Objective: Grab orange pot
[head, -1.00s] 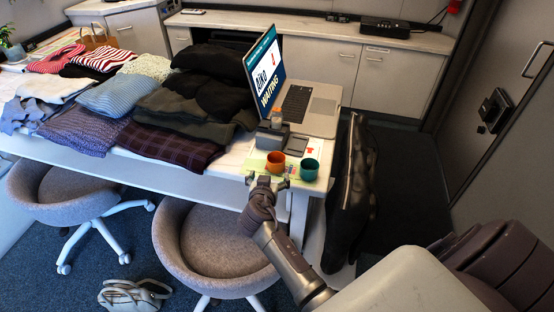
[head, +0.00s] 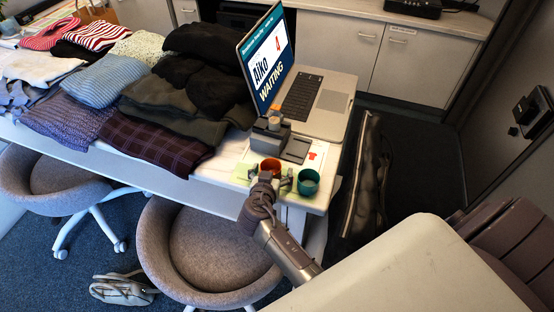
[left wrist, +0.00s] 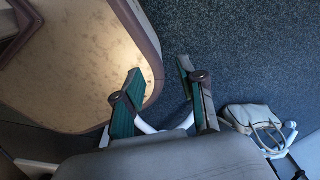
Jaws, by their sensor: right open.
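The small orange pot (head: 270,167) stands upright near the front right corner of the white table. A teal pot (head: 308,183) stands just to its right, at the table edge. My right gripper (head: 269,178) is open at the near side of the orange pot, its fingers spread to either side of the pot's lower part; I cannot tell whether they touch it. The gripper hides part of the pot's base.
A laptop (head: 318,100) and a grey device (head: 270,139) stand behind the pots. Folded clothes (head: 155,140) cover the table's left. Grey chairs (head: 215,245) stand in front. A dark bag (head: 366,180) is right of the table. A pale bag (left wrist: 250,116) lies on the floor.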

